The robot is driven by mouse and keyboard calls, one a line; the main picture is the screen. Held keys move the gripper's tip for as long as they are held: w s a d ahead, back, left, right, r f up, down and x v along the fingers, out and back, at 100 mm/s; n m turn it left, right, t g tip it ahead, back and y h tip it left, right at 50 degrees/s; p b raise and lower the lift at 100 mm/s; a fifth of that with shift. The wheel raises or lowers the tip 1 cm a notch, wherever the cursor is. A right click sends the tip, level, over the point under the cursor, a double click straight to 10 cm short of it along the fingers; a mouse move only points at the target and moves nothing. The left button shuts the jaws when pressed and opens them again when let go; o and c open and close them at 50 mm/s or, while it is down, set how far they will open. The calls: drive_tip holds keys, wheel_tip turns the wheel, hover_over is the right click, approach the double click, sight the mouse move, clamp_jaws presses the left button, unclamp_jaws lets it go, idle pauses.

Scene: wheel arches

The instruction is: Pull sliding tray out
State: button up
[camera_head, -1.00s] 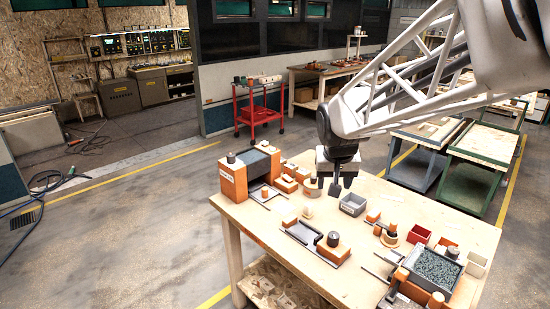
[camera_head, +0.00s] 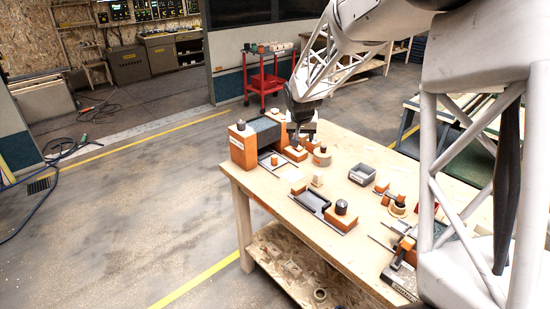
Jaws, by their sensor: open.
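A fixture with orange end blocks (camera_head: 243,152) and a grey-filled bin (camera_head: 265,129) on top stands at the table's left end. A flat dark plate with a small orange knob (camera_head: 274,160) extends from beneath its front. A low dark tray (camera_head: 313,201), with an orange block and black knob (camera_head: 341,207) at its right end, lies near the front edge. I cannot tell which of these is the sliding tray. My gripper (camera_head: 301,140) is open, just right of the fixture and over or beside orange blocks (camera_head: 296,153); its fingertips are small and partly unclear.
The wooden table (camera_head: 290,232) also holds a grey open box (camera_head: 362,174), small orange and cream parts, and a fixture with rods (camera_head: 402,250) at the right. My arm hides the table's right end. A red cart (camera_head: 264,83) stands behind on the floor.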

hover_over(275, 157)
drive_tip(key=s, duration=0.2)
wheel_tip(275, 157, down, 14)
drive_tip(key=shift+s+t, duration=0.15)
drive_tip(key=shift+t, duration=0.15)
drive_tip(key=shift+a, duration=0.1)
drive_tip(key=shift+x, duration=3.85)
drive_tip(key=shift+a, duration=0.15)
drive_tip(key=shift+s, duration=0.1)
clamp_jaws()
